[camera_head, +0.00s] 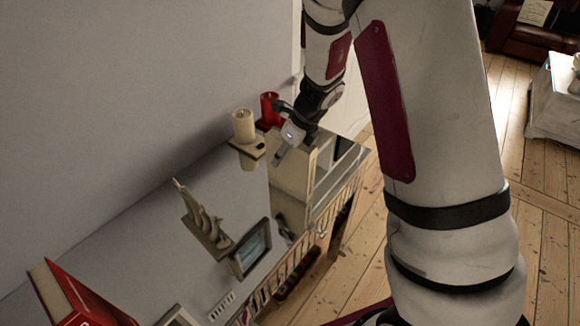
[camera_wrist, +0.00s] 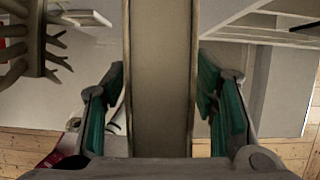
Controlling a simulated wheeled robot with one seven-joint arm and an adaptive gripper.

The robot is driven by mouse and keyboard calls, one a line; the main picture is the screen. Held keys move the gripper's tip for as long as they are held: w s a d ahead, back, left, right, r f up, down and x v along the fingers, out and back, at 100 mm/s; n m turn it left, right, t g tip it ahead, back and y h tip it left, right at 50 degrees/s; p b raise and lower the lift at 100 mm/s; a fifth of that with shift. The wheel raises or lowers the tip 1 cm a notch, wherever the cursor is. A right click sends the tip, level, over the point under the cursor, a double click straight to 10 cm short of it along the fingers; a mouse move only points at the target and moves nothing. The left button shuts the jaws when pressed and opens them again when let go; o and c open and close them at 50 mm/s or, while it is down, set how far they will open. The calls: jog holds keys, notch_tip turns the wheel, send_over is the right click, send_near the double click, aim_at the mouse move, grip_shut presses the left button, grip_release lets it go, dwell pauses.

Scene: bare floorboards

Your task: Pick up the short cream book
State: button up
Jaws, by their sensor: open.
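The cream book (camera_head: 311,175) appears to stand upright on the cabinet top, just below and right of my gripper (camera_head: 281,135) in the head view. In the wrist view a tall, pale, brownish-cream panel, which looks like the book (camera_wrist: 160,70), runs down the middle between the two fingers of my gripper (camera_wrist: 161,90). The fingers are open, one on each side of it, with narrow gaps showing. The book's lower part is hidden by the gripper body in the wrist view.
A cream candle (camera_head: 243,125) and a red candle (camera_head: 269,108) stand close to my gripper. A wall runs along the left.

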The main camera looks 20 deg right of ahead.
grip_shut()
jog(key=shift+r, duration=0.2)
